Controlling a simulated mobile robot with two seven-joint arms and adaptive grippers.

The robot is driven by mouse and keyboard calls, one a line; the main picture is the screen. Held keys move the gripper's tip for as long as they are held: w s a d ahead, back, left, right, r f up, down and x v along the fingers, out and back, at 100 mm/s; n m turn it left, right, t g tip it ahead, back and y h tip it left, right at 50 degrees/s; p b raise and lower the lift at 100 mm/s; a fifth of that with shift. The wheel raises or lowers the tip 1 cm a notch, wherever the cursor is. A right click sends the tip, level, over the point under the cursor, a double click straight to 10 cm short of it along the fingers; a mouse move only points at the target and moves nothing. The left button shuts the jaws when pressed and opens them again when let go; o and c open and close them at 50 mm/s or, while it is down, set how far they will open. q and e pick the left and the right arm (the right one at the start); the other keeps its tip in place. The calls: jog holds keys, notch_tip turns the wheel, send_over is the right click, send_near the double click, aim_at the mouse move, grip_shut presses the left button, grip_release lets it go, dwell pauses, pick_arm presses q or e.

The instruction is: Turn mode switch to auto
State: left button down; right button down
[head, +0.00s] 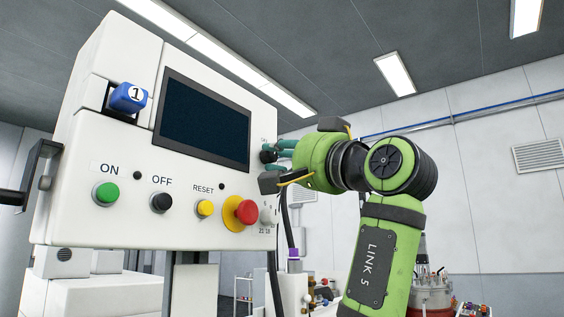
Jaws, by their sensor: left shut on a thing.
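A white control box (75,170) fills the left half of the head view. My left gripper (273,152) is at the right edge of its front face, with teal fingers reaching in from the right. It is shut on a small dark knob (265,156), which appears to be the mode switch. The fingers hide part of this knob and its label, so I cannot read its setting. My right gripper is not in view.
The panel has a dark screen (203,120), a green ON button (106,193), a black OFF button (161,202), a yellow RESET button (205,208) and a red mushroom button (246,212). A blue block marked 1 (128,97) sits upper left. A grey knob (266,216) is below my gripper.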

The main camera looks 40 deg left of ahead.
pick_arm(q)
jog(key=m, duration=0.1)
jog(key=m+t, duration=0.1)
jog(key=m+h, duration=0.1)
jog(key=shift+s+r+m+t, duration=0.2)
jog(key=shift+r+m+t, duration=0.1)
jog(key=shift+m+t, duration=0.1)
jog(key=m+h+p, duration=0.1)
jog(key=m, duration=0.3)
jog(key=m+h, duration=0.1)
jog(key=m, duration=0.2)
jog(key=r+m+h+p, duration=0.1)
jog(key=m+h, duration=0.1)
jog(key=m, duration=0.2)
jog(key=shift+s+m+t+p, duration=0.1)
jog(key=shift+m+t+p, duration=0.2)
jog(key=shift+f, duration=0.1)
jog(key=c, duration=1.3)
grip_release()
jog(key=shift+a+f, duration=0.1)
